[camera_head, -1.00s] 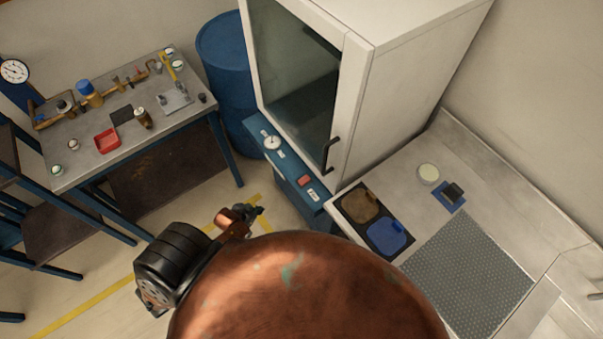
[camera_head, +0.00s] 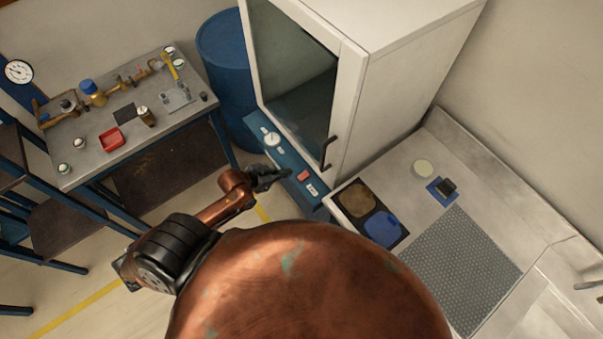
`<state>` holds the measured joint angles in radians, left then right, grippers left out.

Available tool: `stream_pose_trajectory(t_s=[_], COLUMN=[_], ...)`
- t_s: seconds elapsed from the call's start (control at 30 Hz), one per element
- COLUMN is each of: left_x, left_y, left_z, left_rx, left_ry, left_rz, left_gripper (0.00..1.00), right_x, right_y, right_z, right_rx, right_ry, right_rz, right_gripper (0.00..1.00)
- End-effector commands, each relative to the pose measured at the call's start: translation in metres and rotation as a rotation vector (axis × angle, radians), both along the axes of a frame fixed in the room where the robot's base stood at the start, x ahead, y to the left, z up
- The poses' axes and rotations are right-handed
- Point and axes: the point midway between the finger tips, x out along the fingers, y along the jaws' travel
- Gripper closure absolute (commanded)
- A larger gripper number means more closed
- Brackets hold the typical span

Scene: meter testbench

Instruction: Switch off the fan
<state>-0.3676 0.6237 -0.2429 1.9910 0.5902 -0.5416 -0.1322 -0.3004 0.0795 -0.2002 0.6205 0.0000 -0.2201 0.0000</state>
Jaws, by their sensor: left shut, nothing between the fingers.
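A blue control panel (camera_head: 288,165) runs along the front base of the white cabinet. It carries a red switch (camera_head: 303,176), a round white dial (camera_head: 272,139) and small white labels. Which control belongs to the fan, and the switch's position, are too small to tell. My left gripper (camera_head: 286,174) is shut and empty. Its tip shows just left of the red switch; I cannot tell whether it touches the panel. My right gripper is not in view.
The white glass-fronted cabinet (camera_head: 400,40) with a dark handle (camera_head: 326,153) stands above the panel. A blue barrel (camera_head: 222,62) is left of it. A grey workbench (camera_head: 84,168) with brass fittings stands further left. A counter (camera_head: 412,205) with a perforated mat is at right.

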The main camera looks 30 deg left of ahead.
Motion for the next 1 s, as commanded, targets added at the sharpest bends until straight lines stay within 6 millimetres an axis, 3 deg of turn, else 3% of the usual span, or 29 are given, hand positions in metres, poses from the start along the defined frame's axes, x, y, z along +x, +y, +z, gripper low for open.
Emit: stream_pose_trajectory(t_s=[0.47,0.7,1.0], left_x=[0.069,0.069,0.07], left_y=[-0.029,-0.029,-0.029], left_z=[-0.056,-0.088,-0.095], left_rx=[-0.003,-0.001,0.0], left_ry=[0.0,0.001,-0.001], left_rz=[0.001,0.0,0.0], left_gripper=[1.0,1.0,1.0], right_x=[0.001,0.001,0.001], right_y=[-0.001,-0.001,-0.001], right_z=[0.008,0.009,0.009], right_rx=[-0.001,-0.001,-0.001], right_ry=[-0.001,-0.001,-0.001], right_rz=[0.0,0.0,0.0], right_gripper=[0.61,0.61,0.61])
